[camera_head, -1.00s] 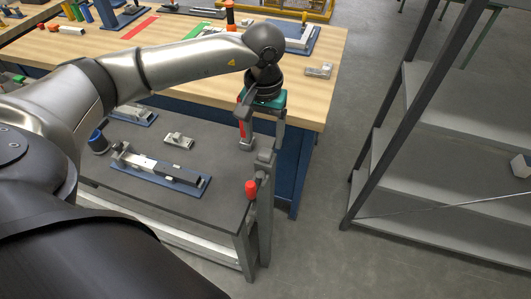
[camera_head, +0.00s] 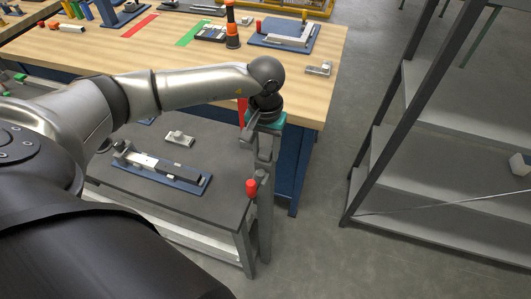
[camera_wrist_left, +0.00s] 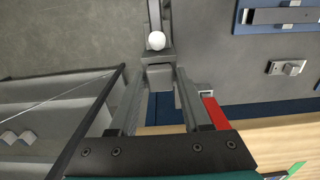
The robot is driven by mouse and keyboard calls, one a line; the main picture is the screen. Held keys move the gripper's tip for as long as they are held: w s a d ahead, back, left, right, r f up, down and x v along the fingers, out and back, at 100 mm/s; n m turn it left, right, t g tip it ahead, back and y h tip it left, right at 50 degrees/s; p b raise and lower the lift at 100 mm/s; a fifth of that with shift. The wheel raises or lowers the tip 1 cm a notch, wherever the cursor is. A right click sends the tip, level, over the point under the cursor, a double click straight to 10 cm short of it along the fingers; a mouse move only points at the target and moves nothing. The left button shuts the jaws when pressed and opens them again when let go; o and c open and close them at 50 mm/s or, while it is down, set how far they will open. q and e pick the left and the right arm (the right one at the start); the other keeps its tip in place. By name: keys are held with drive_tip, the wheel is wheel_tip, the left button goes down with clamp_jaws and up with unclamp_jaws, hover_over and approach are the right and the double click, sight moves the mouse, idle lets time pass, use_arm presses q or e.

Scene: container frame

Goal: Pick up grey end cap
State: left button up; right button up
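A small grey piece (camera_head: 180,138), which looks like the grey end cap, lies on the dark cart top (camera_head: 210,205). It also shows at the right of the left wrist view (camera_wrist_left: 287,68). A similar grey piece (camera_head: 319,68) lies on the wooden bench. My left gripper (camera_head: 262,145) points down near the cart's right corner post, away from both pieces. In the left wrist view its fingers (camera_wrist_left: 160,78) are apart. A grey block shows in line with the gap; I cannot tell whether it touches the fingers. My right gripper is out of view.
A blue fixture (camera_head: 165,170) with a grey assembly lies on the cart. A red knob (camera_head: 251,187) sits at the corner post. The wooden bench (camera_head: 300,95) stands behind, and a grey shelf rack (camera_head: 430,190) stands at the right.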

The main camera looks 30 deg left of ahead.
use_arm(q)
clamp_jaws()
drive_tip(key=shift+r, duration=0.1)
idle(0.3)
